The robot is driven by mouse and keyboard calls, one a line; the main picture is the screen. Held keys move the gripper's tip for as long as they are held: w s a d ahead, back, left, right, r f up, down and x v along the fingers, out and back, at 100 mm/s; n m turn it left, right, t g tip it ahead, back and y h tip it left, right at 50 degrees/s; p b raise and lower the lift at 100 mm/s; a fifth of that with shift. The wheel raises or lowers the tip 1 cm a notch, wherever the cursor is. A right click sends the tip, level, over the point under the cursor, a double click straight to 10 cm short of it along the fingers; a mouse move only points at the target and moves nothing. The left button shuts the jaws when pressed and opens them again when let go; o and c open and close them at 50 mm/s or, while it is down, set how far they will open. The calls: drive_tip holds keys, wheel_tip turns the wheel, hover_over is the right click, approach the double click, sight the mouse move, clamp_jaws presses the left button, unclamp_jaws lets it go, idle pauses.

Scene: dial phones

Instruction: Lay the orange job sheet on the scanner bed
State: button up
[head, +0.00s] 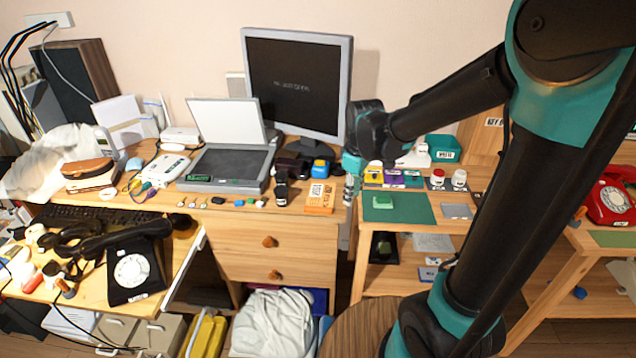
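The orange job sheet (320,197) appears to be the flat orange piece with dark print near the desk's front edge, right of the scanner. The scanner (228,168) stands on the desk with its white lid (227,122) raised and its dark bed (231,162) bare. My gripper (349,196) points down just right of the orange sheet, by the desk's right edge, and looks apart from it. Its fingers are small and partly blend with the background, so I cannot tell whether they are open or shut.
A monitor (297,85) stands behind the desk items. Small dark, blue and yellow objects (320,168) lie between scanner and gripper. A dark ink bottle (281,193) stands between scanner and sheet. A side table with a green mat (398,207) is at right.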

sight(318, 207)
drive_tip(key=w+a+n, duration=0.1)
drive_tip(key=a+n, duration=0.1)
drive_tip(key=a, duration=0.1)
drive_tip(key=w+a+n+g, duration=0.1)
drive_tip(key=a, duration=0.2)
drive_tip(key=a+r+n, duration=0.1)
drive_tip(key=a+n, duration=0.1)
drive_tip(key=a, duration=0.2)
drive_tip(key=shift+w+n+h, duration=0.3)
drive_tip(key=shift+w, duration=0.1)
drive_tip(key=shift+f, duration=4.5)
drive_tip(key=shift+c, duration=0.2)
clamp_jaws()
drive_tip(key=shift+r, duration=0.1)
drive_tip(key=shift+r, duration=2.45)
